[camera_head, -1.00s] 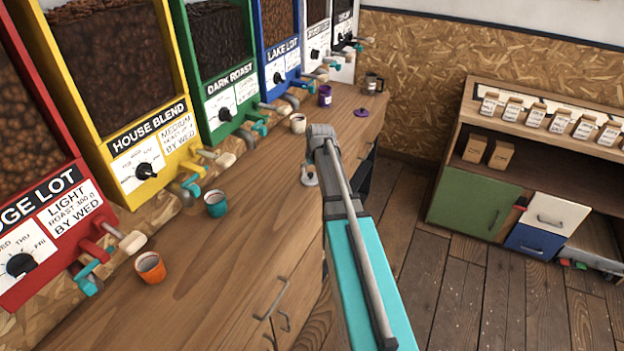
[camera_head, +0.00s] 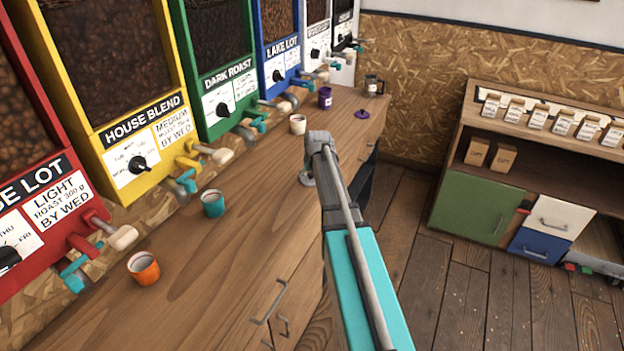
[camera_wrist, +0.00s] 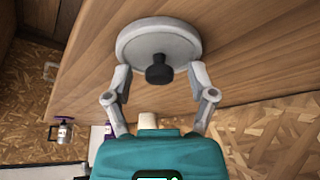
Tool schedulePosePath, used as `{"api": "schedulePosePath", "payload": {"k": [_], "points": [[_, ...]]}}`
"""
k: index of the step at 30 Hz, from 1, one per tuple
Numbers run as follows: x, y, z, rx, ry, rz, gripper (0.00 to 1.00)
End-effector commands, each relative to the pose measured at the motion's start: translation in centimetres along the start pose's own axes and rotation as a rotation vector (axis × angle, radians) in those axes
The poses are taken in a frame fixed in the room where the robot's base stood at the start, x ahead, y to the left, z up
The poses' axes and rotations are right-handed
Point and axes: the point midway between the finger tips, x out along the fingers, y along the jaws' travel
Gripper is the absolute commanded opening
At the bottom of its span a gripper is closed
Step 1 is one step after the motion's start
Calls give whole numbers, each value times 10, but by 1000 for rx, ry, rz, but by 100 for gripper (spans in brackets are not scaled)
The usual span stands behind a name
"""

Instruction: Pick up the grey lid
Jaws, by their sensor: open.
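The grey lid (camera_wrist: 155,38) is a round disc with a dark knob (camera_wrist: 159,70), lying on the wooden counter in the wrist view. In the head view the lid (camera_head: 307,177) shows only in part beside my arm, which hides the rest. My gripper (camera_wrist: 160,80) is open and empty. Its two fingers stand apart on either side of the knob in the picture. I cannot tell how much distance remains between the fingertips and the lid.
A purple lid (camera_head: 362,113) lies near the far end. Bean dispensers line the back.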

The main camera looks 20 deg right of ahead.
Motion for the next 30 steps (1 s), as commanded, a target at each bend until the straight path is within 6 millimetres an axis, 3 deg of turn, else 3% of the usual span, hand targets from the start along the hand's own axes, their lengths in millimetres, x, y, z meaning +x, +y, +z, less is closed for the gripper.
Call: {"api": "schedulePosePath", "payload": {"k": [8,20,30], "points": [[0,0,0,0,0,0,72],[0,0,0,0,0,0,2],[0,0,0,1,-1,0,0]]}}
